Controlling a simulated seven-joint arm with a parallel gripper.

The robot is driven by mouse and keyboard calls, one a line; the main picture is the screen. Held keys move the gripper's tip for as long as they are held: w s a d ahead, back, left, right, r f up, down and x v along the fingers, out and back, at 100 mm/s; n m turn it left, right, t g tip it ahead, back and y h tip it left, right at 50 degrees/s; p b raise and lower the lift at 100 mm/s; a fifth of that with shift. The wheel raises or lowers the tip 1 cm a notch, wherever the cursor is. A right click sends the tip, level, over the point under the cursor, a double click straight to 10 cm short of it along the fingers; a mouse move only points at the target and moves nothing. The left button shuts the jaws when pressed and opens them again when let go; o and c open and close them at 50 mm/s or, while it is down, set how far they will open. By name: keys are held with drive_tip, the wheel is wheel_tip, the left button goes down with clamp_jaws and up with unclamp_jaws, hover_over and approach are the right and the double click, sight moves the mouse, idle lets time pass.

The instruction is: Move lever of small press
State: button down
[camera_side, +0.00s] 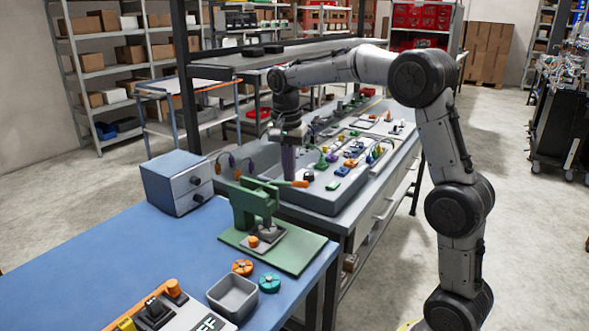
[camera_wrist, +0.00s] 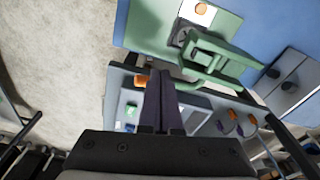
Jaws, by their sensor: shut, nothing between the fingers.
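The small press (camera_side: 252,204) is a green frame on a green base plate at the blue table's right end. Its lever sticks out to the right, roughly level, with an orange grip (camera_side: 300,184). My gripper (camera_side: 288,177) is shut and empty, pointing down with its dark purple fingers at the lever, close to the orange grip. In the wrist view the press (camera_wrist: 205,58) lies beyond my fingertips (camera_wrist: 161,74), and the orange grip (camera_wrist: 142,82) shows just left of them. The fingers hide part of the lever. I cannot tell whether they touch it.
An orange knob piece (camera_side: 253,241) sits under the press. A grey bin (camera_side: 232,297), an orange wheel (camera_side: 242,267) and a teal wheel (camera_side: 269,283) stand in front. A grey bench (camera_side: 345,205) with several small parts lies behind.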

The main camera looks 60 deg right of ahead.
drive_tip(key=shift+r, duration=0.1)
wheel_tip(320, 180, up, 14)
drive_tip(key=a, duration=0.1)
drive_tip(key=shift+s+a+f, duration=0.15)
drive_tip(key=shift+a+f, duration=0.05)
drive_tip(key=shift+f, duration=0.05)
idle(0.4)
